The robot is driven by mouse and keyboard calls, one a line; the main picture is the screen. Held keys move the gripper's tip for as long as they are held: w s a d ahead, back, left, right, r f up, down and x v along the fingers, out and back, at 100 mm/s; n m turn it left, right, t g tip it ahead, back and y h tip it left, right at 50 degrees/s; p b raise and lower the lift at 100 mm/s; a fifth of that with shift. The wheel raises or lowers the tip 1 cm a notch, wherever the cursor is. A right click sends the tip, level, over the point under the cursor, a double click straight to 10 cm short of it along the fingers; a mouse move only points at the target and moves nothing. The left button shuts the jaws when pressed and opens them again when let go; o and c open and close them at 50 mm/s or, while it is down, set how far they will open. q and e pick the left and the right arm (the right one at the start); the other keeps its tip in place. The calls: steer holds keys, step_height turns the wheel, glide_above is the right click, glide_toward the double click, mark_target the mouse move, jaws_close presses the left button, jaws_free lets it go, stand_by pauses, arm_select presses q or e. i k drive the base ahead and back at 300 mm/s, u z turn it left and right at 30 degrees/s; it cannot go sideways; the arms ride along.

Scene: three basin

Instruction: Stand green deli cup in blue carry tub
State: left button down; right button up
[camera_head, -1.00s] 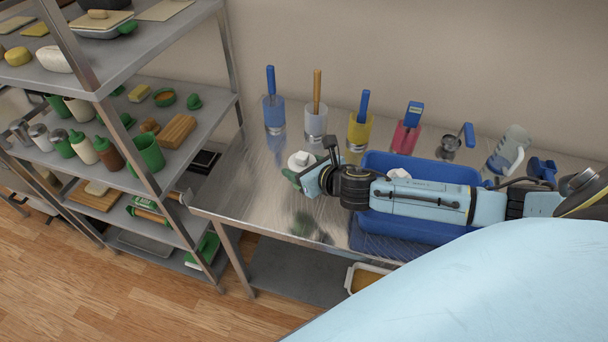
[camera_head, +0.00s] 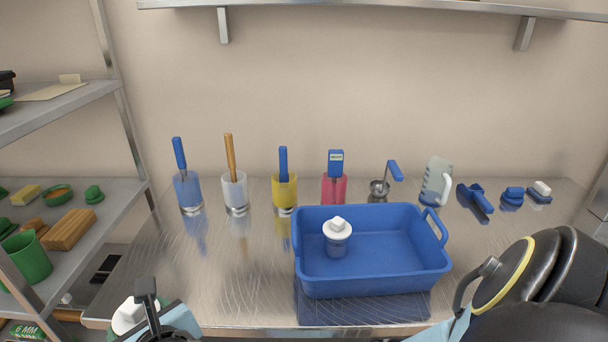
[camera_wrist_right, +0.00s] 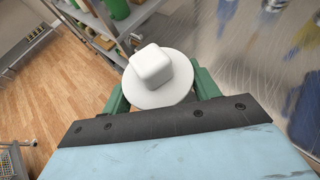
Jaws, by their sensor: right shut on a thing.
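The blue carry tub (camera_head: 395,285) stands on the steel table, right of the middle in the head view. A blue-grey cup with a white lid (camera_head: 337,238) stands upright in its left part. My right gripper (camera_head: 138,318) is at the bottom left of the head view, left of the tub and apart from it. It is shut on the green deli cup, whose white knobbed lid (camera_head: 126,316) shows beside it. In the right wrist view the white lid (camera_wrist_right: 160,82) sits between the fingers; it hides most of the cup's body. My left gripper is not in view.
Several tool-filled jars (camera_head: 284,196) line the table's back, with a scoop (camera_head: 380,187), a jug (camera_head: 436,180) and blue tools (camera_head: 475,198) further right. A shelf rack (camera_head: 90,215) stands at the left. The table left of the tub is bare.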

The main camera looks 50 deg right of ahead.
mark_target(382, 250)
steer(key=k, duration=0.3)
steer(key=z, duration=1.1)
steer(key=i, duration=0.5)
